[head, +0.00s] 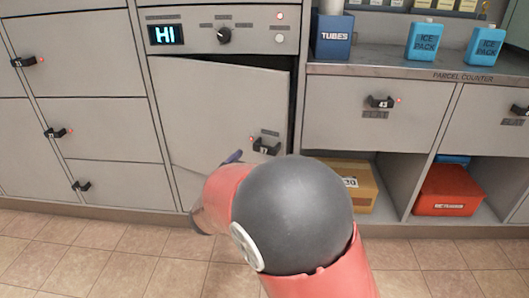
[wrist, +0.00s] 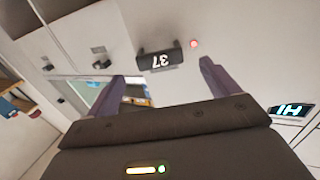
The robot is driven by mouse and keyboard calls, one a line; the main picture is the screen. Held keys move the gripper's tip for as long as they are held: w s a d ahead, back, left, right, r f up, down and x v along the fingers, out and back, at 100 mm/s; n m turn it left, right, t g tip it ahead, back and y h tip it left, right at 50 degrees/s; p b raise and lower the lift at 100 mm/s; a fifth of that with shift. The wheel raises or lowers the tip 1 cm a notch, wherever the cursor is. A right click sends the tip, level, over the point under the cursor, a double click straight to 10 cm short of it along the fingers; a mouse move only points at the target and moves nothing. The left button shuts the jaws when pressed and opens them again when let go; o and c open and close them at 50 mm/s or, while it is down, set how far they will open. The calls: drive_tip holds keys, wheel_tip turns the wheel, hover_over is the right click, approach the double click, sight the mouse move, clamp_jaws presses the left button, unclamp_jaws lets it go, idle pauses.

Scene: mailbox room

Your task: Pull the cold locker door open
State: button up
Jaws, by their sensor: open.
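The cold locker door (head: 215,110) is a light grey panel below the "HI" display. It stands ajar, with a dark gap along its top and right edges. Its black handle (head: 265,148), marked 37, is near the right edge beside a small red light. In the wrist view, which is turned upside down, the handle (wrist: 158,60) lies just ahead of my fingertips, between their lines. My gripper (wrist: 163,75) is open and empty, its two purple fingers apart. In the head view my arm hides most of it; one purple fingertip shows left of the handle.
The control panel (head: 220,32) with a knob is above the door. Closed lockers (head: 75,70) stand to the left. The parcel counter (head: 385,70) is to the right, with ice packs (head: 423,42) on it and a cardboard box (head: 355,185) below. The tiled floor (head: 120,255) in front is clear.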

sight(264, 150)
drive_tip(key=x, duration=0.6)
drive_tip(key=shift+w+d, duration=0.2)
drive_tip(key=shift+w, duration=0.1)
